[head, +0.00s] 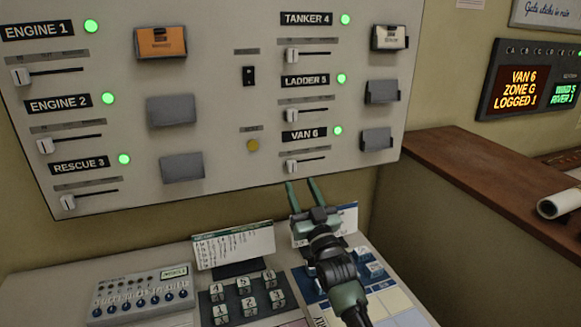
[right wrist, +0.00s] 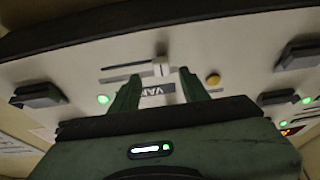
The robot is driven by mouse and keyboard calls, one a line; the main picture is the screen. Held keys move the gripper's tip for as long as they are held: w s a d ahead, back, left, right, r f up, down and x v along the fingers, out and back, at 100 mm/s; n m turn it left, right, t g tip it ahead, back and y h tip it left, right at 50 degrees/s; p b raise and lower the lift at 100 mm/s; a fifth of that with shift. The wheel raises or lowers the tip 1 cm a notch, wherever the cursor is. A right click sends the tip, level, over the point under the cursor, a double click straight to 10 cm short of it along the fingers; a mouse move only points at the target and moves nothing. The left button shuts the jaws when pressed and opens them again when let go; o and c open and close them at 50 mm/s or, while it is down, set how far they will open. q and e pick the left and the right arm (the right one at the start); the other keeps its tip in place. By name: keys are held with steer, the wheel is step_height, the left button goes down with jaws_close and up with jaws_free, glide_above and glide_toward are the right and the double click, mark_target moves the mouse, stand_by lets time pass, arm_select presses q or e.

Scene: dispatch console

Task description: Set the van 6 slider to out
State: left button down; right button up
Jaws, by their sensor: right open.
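The van 6 slider (head: 291,167) has a white knob at the left end of a dark horizontal slot, under the VAN 6 label (head: 305,134) on the wall panel. Its green lamp (head: 338,130) is lit. My right gripper (head: 301,183) is open, with its two green fingers pointing up at the panel just below the slider. In the right wrist view, which is turned over, the knob (right wrist: 161,67) appears between the fingertips (right wrist: 159,76), with nothing held. The VAN label is partly hidden there. My left gripper is not in view.
The ladder 5 slider (head: 292,115) sits above, and a yellow button (head: 253,145) is to the left. A grey card holder (head: 377,139) is to the right. Below are a keypad (head: 243,298) and a propped card (head: 233,246) on the desk.

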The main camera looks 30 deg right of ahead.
mark_target(293, 168)
steer(key=w+r, duration=0.1)
steer(key=w+r+p, duration=0.1)
steer(key=w, duration=0.1)
steer(key=shift+d+r, duration=0.3)
steer(key=shift+r, duration=0.05)
steer(key=shift+w+d+p, duration=0.15)
steer(key=shift+w+p, duration=0.05)
steer(key=shift+w, duration=0.35)
steer(key=shift+w+d+p, duration=0.15)
steer(key=shift+w+p, duration=0.05)
steer(key=shift+w, duration=0.3)
steer(key=shift+w+r, duration=0.1)
steer(key=shift+w, duration=0.15)
steer(key=shift+s+r, duration=0.1)
jaws_close()
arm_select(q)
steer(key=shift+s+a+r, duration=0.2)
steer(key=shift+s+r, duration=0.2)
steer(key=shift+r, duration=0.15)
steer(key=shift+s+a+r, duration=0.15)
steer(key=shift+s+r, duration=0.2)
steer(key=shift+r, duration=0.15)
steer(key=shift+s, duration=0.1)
